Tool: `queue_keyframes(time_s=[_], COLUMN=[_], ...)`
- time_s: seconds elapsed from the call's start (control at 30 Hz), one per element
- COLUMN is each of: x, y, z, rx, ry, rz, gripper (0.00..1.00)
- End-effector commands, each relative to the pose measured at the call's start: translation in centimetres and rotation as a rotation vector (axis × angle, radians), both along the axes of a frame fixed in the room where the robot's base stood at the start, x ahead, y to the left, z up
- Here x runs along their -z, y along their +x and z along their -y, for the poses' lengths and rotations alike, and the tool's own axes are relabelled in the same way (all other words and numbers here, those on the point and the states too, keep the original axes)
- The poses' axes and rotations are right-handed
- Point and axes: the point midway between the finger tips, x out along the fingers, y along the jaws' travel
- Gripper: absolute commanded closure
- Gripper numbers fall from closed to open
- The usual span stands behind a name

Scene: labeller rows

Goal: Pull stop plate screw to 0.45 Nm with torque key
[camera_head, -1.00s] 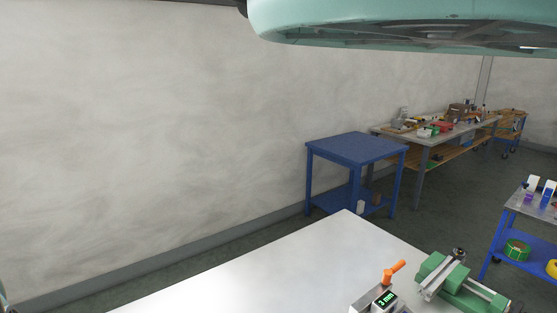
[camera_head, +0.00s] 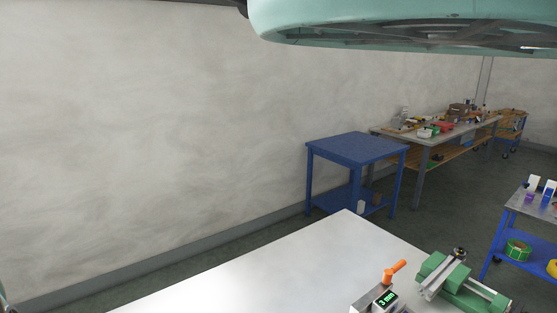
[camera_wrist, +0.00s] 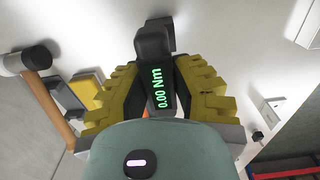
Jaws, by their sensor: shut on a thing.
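My gripper (camera_wrist: 157,72) shows in the wrist view with its yellow padded fingers shut on the torque key. The torque key (camera_wrist: 154,42) is a black tool between the fingers, and its green display reads 0.00 Nm. The tip of the key is hidden. In the head view, a green clamp-like fixture (camera_head: 449,276) with metal parts stands at the bench's right side. I cannot make out the stop plate or its screw in either view. My gripper is not seen in the head view.
A grey unit (camera_head: 371,300) with a green display and an orange handle (camera_head: 394,271) stands left of the fixture. The white bench (camera_head: 290,265) is otherwise clear on its visible left. A hammer (camera_wrist: 50,110) lies at left in the wrist view, near a yellow block (camera_wrist: 86,88).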

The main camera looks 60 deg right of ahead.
Motion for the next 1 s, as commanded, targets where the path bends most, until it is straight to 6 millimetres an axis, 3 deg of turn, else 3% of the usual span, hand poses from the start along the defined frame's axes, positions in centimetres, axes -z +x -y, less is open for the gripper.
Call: queue_keyframes(time_s=[0.27, 1.0], x=[-0.3, -4.6], y=[-0.1, 0.0], z=[0.0, 0.0], rx=[0.0, 0.001], ry=[0.001, 0.001], rz=[-0.001, -0.001], gripper=[1.0, 1.0])
